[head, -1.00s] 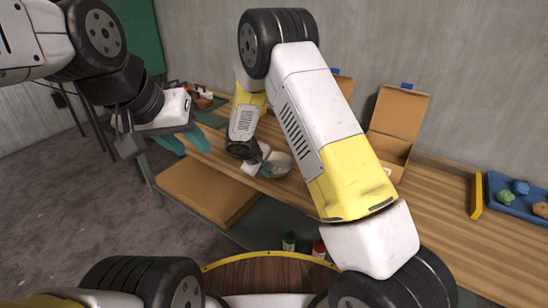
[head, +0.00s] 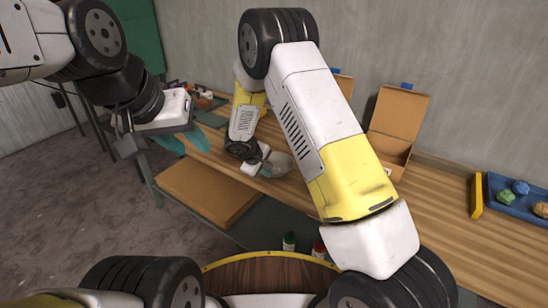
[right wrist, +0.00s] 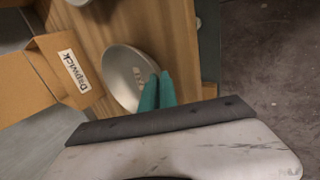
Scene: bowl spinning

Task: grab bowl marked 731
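A pale metallic bowl (head: 281,165) sits at the front edge of the wooden table in the head view. It fills the middle of the right wrist view (right wrist: 120,75), with small dark characters inside that I cannot read clearly. My right gripper (head: 266,166) is at the bowl's near rim. In the right wrist view its teal fingers (right wrist: 157,90) are close together with the rim between them. They look shut on it; the exact contact is partly hidden. My left gripper (head: 181,141) is open and empty, its teal fingers apart, left of the table's front edge.
The wooden table (head: 450,205) runs along the wall. An open cardboard box (head: 398,115) stands on it; a box labelled "Dapwick" (right wrist: 55,75) is beside the bowl. A blue tray (head: 515,197) with coloured lumps lies far right. Two small bottles (head: 289,241) stand below the table.

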